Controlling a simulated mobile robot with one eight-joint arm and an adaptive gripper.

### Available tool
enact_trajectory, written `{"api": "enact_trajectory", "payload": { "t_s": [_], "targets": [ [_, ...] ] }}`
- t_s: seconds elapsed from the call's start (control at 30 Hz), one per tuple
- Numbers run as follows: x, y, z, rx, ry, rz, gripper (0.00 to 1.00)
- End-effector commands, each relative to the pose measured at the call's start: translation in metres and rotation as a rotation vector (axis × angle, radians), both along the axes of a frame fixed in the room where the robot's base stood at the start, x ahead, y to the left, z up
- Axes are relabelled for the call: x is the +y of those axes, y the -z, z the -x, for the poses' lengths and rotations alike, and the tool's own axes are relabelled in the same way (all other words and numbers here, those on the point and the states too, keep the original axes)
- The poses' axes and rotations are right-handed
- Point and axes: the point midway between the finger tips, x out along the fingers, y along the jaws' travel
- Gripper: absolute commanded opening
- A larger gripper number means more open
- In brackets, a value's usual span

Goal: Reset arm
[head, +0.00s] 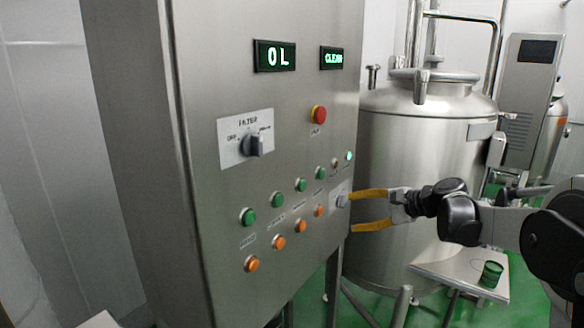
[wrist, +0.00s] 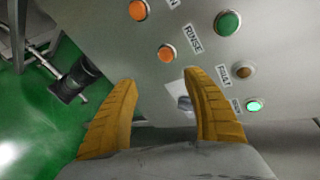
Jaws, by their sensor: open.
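My gripper (head: 354,211) is at the right edge of the steel control panel (head: 215,205), its two yellow fingers spread apart and pointing at the panel. The wrist view shows the open fingers (wrist: 157,80) with nothing held between them. A small grey knob (head: 341,201) on a white plate is close to the upper finger. In the wrist view the knob (wrist: 184,103) shows between the fingers, near the right one and partly hidden by it. I cannot tell whether they touch. My arm reaches in from the right.
The panel carries a FILTER switch (head: 253,146), a red emergency button (head: 319,115), green and orange buttons, and displays reading "0 L" (head: 274,56) and "CLEAN" (head: 332,58). A steel tank (head: 420,125) stands behind my gripper. A dark green cup (head: 491,274) sits on a low steel stand (head: 455,272).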

Motion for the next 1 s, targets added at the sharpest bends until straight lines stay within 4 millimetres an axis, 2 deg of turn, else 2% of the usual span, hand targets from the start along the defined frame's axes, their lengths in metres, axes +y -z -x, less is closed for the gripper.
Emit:
{"api": "enact_trajectory", "payload": {
  "t_s": [0.03,0.1,0.27,0.43,0.6,0.7,0.8,1.0],
  "targets": [
    [0.012,-0.006,0.024,-0.012,-0.02,0.079,0.58],
    [0.022,-0.008,0.056,-0.032,-0.049,0.198,0.58],
    [0.035,-0.006,0.133,-0.089,-0.131,0.47,0.58],
    [0.035,0.009,0.218,-0.159,-0.24,0.758,0.58],
    [0.021,0.034,0.296,-0.237,-0.366,1.042,0.58],
    [0.011,0.051,0.33,-0.279,-0.434,1.183,0.58],
    [0.001,0.064,0.353,-0.311,-0.488,1.289,0.58],
    [-0.008,0.076,0.371,-0.338,-0.538,1.384,0.58]
  ]
}}
